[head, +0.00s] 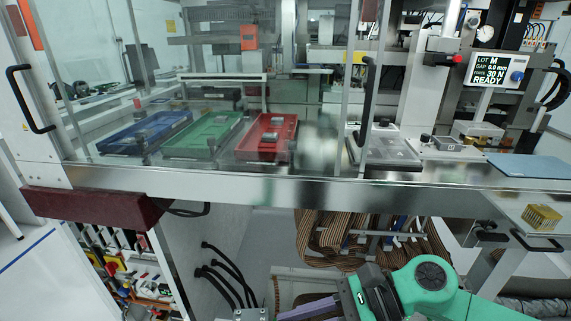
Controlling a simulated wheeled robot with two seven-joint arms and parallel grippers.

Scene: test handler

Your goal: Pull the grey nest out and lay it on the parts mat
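A small grey block (478,131) sits under the press at the right, below the display; it may be the grey nest, but I cannot tell for sure. A flat blue mat (530,165), probably the parts mat, lies on the bench to its right, and its visible surface is bare. My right gripper (308,309) is low at the bottom edge, below the bench and far from both, on a green arm. Its fingers are partly cut off, so their opening is unclear. I cannot make out my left gripper.
Blue (148,132), green (203,134) and red (267,136) trays and a grey plate (385,151) stand behind clear panels. A display (496,70) reads READY. A yellow ribbed block (542,217) sits at the lower right. Ribbon cables (335,235) hang below the bench.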

